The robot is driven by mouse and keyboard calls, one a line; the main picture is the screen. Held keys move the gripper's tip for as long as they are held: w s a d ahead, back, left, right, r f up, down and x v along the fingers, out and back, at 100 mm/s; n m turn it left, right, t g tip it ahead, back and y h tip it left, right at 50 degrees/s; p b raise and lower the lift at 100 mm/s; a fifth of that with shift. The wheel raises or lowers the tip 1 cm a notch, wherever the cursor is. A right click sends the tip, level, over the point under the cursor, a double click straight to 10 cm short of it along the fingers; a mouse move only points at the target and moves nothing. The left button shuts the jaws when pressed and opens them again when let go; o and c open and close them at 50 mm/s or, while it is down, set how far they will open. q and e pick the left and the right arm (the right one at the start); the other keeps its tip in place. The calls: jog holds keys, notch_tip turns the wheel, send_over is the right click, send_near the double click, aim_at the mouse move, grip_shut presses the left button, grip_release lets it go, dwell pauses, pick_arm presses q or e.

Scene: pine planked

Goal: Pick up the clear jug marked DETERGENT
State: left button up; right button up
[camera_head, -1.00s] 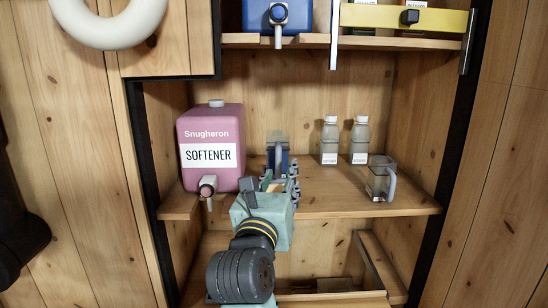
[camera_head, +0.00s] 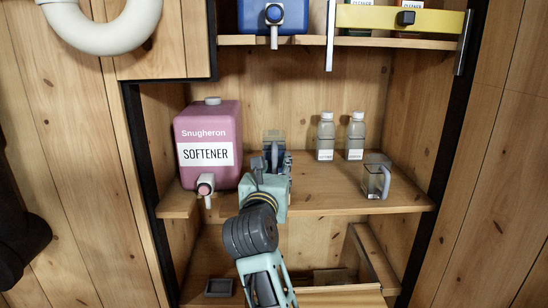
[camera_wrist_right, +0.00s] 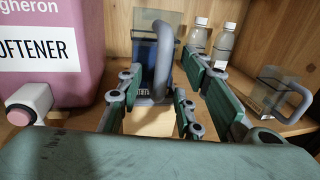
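One clear jug (camera_head: 274,137) with blue contents and a grey handle stands on the middle shelf, right of the pink softener container. In the right wrist view this jug (camera_wrist_right: 145,50) is straight ahead; its label is partly covered and I cannot read it fully. A second clear jug (camera_head: 372,180) stands near the shelf's front right; it also shows in the right wrist view (camera_wrist_right: 263,88), its label unreadable. My right gripper (camera_wrist_right: 160,88) is open, its fingers either side of the first jug's handle; contact is unclear. In the head view my right gripper (camera_head: 276,170) hides that jug's lower part. My left gripper is not visible.
The pink softener container (camera_head: 209,145) with a front spout stands close left of my right gripper. Two small bottles (camera_head: 326,137) stand behind on the right. The shelf (camera_head: 325,195) is bare between the jugs. A blue container (camera_head: 255,15) sits on the shelf above.

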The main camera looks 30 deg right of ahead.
jog(key=shift+c, duration=0.2)
grip_shut()
dwell(0.4)
